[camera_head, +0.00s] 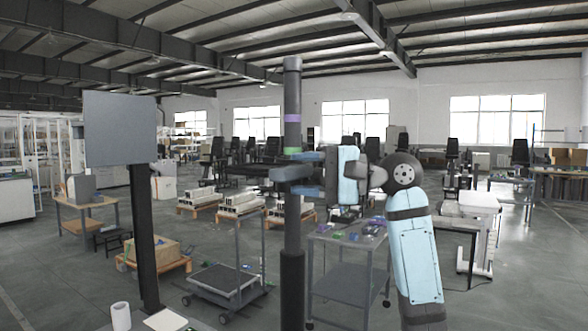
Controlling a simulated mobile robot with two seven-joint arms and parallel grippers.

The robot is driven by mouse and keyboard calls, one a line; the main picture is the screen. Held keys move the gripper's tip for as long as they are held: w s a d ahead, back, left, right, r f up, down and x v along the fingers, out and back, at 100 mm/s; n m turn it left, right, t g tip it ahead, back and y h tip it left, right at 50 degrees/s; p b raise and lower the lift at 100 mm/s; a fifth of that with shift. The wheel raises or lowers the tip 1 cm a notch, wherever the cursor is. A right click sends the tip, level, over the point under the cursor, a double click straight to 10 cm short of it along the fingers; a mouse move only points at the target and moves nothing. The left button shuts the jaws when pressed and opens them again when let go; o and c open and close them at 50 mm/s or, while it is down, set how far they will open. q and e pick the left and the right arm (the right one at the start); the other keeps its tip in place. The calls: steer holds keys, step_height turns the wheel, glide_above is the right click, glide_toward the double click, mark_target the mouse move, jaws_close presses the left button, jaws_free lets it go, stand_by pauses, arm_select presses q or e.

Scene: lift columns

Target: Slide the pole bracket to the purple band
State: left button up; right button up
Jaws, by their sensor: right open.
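A dark upright pole (292,222) stands in the middle of the view. The purple band (292,118) circles its upper part, and a green band (292,150) circles it lower down. The dark pole bracket (287,173) sits on the pole just below the green band, well under the purple one. My right gripper (300,174) reaches in from the right at the bracket's height. Its blue fingers are apart, one above and one below the bracket. The fingers hide part of the bracket, and I cannot tell whether they touch it. My left gripper is not in view.
A grey panel (121,129) on a dark post stands left of the pole. A trolley (222,282) and a grey cart with small coloured items (343,284) stand behind the pole. A white cylinder (120,316) is at the lower left. The pole between the two bands looks clear.

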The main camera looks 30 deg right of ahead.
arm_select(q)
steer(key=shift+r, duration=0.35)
arm_select(e)
steer(key=shift+x, duration=0.95)
steer(key=shift+c, duration=0.5)
jaws_close()
step_height(320, 180, up, 9)
steer(key=p, duration=0.7)
steer(key=shift+d+p, duration=0.1)
steer(key=shift+p, duration=0.2)
steer(key=shift+f, duration=0.1)
steer(key=shift+o, duration=0.5)
jaws_free()
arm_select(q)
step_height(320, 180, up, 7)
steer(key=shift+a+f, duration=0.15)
